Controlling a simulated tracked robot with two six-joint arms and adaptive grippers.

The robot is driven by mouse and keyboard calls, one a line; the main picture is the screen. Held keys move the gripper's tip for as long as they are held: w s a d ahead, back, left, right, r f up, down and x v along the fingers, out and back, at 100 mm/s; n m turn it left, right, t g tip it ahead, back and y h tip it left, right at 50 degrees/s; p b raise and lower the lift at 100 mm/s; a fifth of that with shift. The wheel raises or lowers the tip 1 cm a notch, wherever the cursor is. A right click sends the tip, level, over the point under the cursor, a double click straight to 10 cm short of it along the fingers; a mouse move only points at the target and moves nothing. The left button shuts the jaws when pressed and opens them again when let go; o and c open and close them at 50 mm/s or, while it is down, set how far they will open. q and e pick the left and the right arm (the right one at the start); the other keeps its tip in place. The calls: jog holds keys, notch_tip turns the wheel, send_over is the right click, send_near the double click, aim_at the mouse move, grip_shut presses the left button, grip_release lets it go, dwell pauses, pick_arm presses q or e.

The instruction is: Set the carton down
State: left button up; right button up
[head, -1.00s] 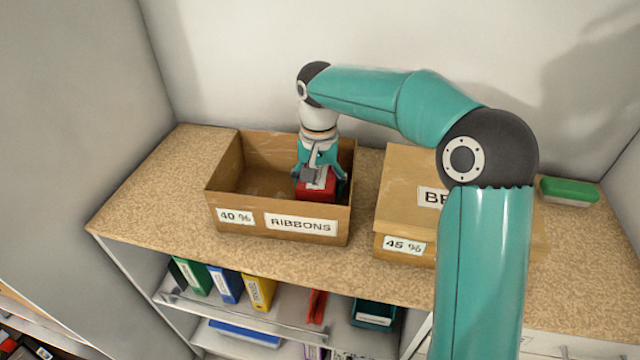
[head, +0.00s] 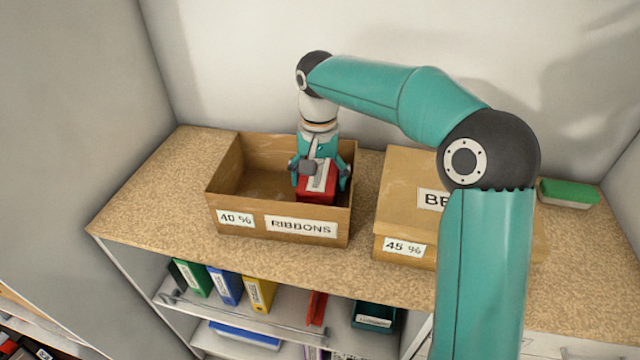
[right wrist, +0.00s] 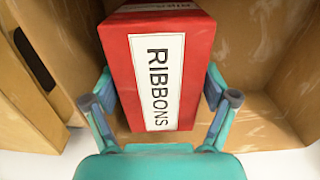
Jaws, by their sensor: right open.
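The red carton (head: 319,190) is inside the open cardboard box (head: 280,228) labelled "RIBBONS" and "40 %", near its right end. In the right wrist view the carton (right wrist: 165,75) shows a white label reading "RIBBONS". My right gripper (head: 320,177) reaches down into the box from above. It is open, with one finger on either side of the carton. The carton's underside is hidden, so I cannot see its contact with the box floor. My left gripper is not in view.
A closed cardboard box (head: 404,222) marked "45 %" stands to the right, partly behind my right arm. A green-topped object (head: 568,192) lies farther right. Binders (head: 228,285) stand on the shelf below. The left of the worktop (head: 150,205) is clear.

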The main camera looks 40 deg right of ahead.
notch_tip(320, 180, up, 10)
jog(key=shift+p, duration=0.75)
